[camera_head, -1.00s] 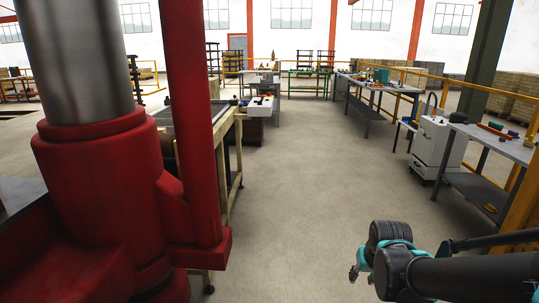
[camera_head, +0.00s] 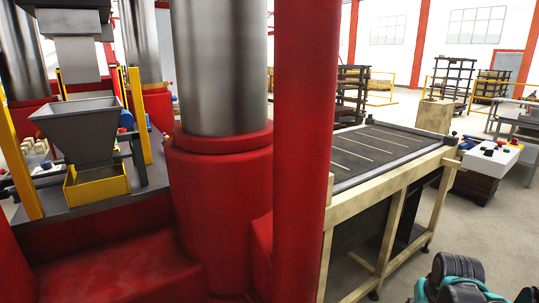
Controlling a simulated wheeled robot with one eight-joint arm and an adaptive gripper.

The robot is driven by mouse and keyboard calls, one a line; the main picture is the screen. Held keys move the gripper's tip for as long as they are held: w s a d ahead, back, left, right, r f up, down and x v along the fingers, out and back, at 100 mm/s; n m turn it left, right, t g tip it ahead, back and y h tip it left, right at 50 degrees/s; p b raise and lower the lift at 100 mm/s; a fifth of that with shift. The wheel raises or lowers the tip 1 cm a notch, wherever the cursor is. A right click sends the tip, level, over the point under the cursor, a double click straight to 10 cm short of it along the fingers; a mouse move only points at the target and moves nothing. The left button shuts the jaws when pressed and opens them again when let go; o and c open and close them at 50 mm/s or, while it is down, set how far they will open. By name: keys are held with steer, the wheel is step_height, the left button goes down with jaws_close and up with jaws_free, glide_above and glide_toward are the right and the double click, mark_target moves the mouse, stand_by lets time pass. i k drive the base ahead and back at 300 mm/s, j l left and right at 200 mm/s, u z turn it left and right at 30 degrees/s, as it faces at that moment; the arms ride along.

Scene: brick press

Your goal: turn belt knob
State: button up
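A belt table (camera_head: 385,150) with a dark top and pale cream frame stands right of the red press column. At its far right end is a white control box (camera_head: 492,154) with red and dark controls on it. Which of these is the belt knob is too small to tell. Part of my arm, dark grey and teal, shows at the bottom right, well in front of the control box. My gripper's fingers are not in view.
The red press (camera_head: 215,200) with thick steel columns fills the left and middle. A grey hopper (camera_head: 82,128) sits over a yellow frame (camera_head: 97,186) at the left. A red post (camera_head: 303,150) stands close before me. Floor is open at the right.

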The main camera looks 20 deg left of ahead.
mark_target(487, 153)
steer(key=i+l+u, duration=0.4)
steer(key=l+u, duration=0.15)
steer(key=i+l+u, duration=0.1)
steer(key=l+u, duration=0.15)
steer(key=l, duration=0.2)
steer(key=i+l+u, duration=0.1)
steer(key=l+u, duration=0.45)
steer(key=l, duration=0.25)
steer(key=z, duration=1.85)
steer(key=i+j, duration=0.05)
steer(key=j, duration=0.05)
